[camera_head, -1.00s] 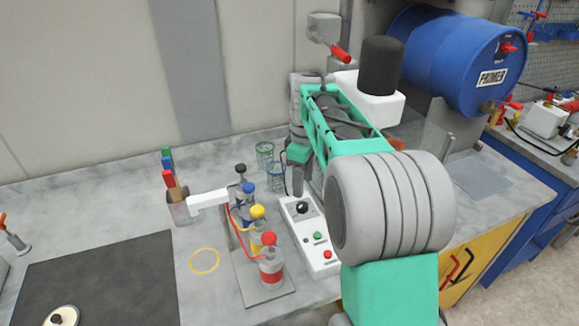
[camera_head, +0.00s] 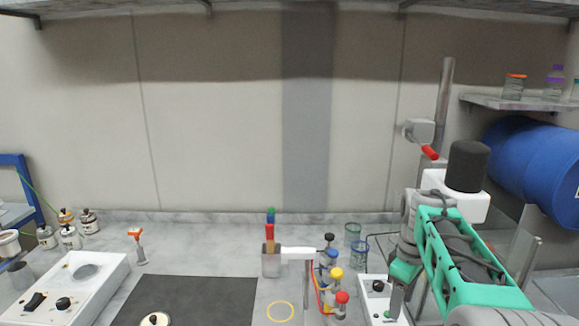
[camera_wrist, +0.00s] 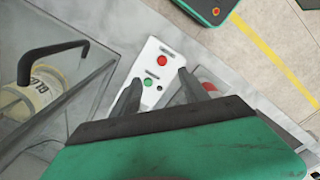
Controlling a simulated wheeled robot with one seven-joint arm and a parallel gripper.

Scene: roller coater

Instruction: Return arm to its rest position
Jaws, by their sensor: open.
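My arm (camera_head: 450,255), with green and grey links, reaches in from the lower right of the head view over the right part of the bench. My gripper (camera_wrist: 160,88) points down in the wrist view, its two dark fingers apart with nothing between them. A white control box (camera_wrist: 156,62) with a red and a green button lies beyond and between the fingertips; the fingers hide part of it. In the head view the box (camera_head: 374,287) stands beside the gripper, partly cut off by the lower edge.
Several bottles with coloured caps (camera_head: 335,276) and a tool cup (camera_head: 271,262) stand left of the arm. Wire-like cylinders (camera_head: 352,233) stand behind. A blue drum (camera_head: 530,160) and transparent panels (camera_head: 520,245) are at right. A dark mat (camera_head: 190,300) lies at left.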

